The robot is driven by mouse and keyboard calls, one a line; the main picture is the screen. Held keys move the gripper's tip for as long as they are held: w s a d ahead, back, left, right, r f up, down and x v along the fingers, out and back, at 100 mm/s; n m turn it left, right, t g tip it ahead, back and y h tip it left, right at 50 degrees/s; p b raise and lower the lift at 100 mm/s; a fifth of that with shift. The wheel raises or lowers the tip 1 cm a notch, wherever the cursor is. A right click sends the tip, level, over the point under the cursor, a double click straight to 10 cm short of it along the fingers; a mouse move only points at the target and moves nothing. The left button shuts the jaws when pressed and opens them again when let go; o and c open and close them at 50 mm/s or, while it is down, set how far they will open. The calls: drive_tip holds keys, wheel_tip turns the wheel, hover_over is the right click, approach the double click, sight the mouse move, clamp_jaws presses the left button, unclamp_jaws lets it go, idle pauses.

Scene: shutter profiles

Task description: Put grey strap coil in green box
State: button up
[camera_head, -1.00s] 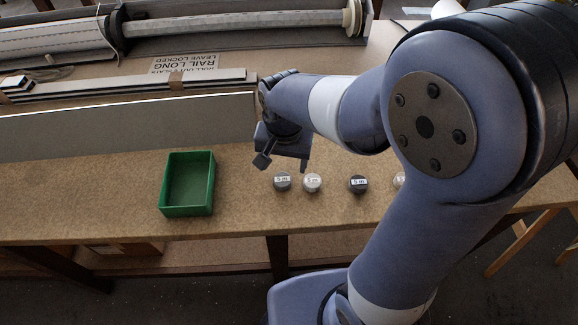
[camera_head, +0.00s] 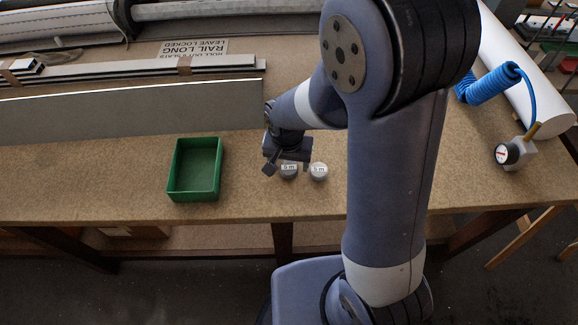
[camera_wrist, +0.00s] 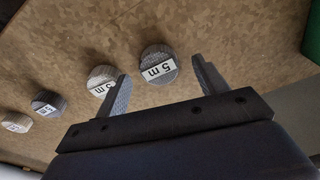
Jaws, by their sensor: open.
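The grey strap coil (camera_head: 289,172), labelled 5 m, stands on the bench. In the wrist view the grey coil (camera_wrist: 157,60) shows between the two finger lines, just beyond the tips. My gripper (camera_head: 288,164) is open and empty over it; its spread fingers also show in the wrist view (camera_wrist: 160,73). I cannot tell the exact height gap. The green box (camera_head: 196,170) is open and empty, left of my gripper. Its edge shows at the wrist view's right (camera_wrist: 313,38).
A paler coil (camera_head: 319,172) stands close right of the grey one. The wrist view also shows a dark coil (camera_wrist: 48,103) and another pale coil (camera_wrist: 16,122). A long grey profile (camera_head: 130,108) lies behind the box. Bench is clear between box and coils.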

drive_tip(key=shift+w+f, duration=0.1)
drive_tip(key=shift+f, duration=0.7)
drive_tip(key=shift+c, duration=0.6)
drive_tip(key=c, duration=1.1)
